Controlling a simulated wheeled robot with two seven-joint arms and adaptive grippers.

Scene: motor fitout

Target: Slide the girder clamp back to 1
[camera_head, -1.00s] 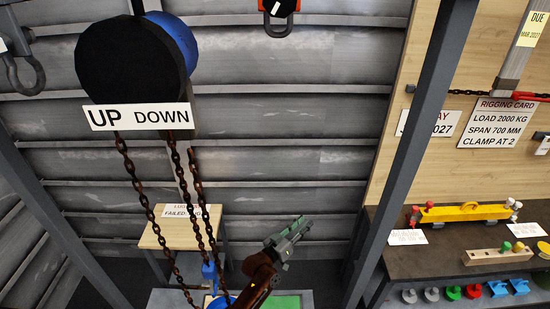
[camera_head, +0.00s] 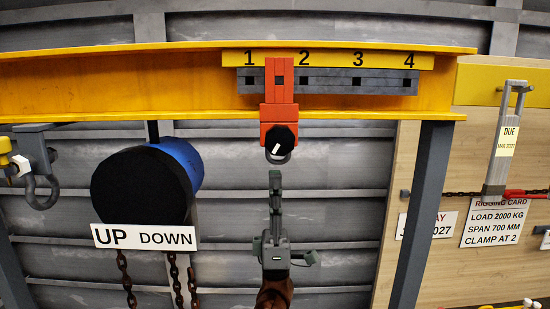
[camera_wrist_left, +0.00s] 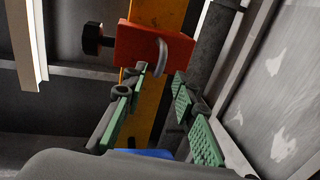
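The red girder clamp (camera_head: 279,112) hangs on the yellow girder (camera_head: 120,85), its upright part between the numbers 1 and 2 of the scale (camera_head: 335,60). It has a black knob (camera_head: 281,139) with a white mark and a grey shackle below. My left gripper (camera_head: 275,182) points up just below the clamp, apart from it in the head view. In the left wrist view the clamp (camera_wrist_left: 152,45) is just beyond the spread fingers with green pads (camera_wrist_left: 160,90), and nothing is between them. My right gripper is not in view.
The black and blue hoist drum (camera_head: 145,187) with the UP DOWN sign (camera_head: 145,237) and chains hangs left of my arm. A grey post (camera_head: 422,210) stands right. A rigging card (camera_head: 495,222) reads clamp at 2. Another shackle (camera_head: 40,185) hangs far left.

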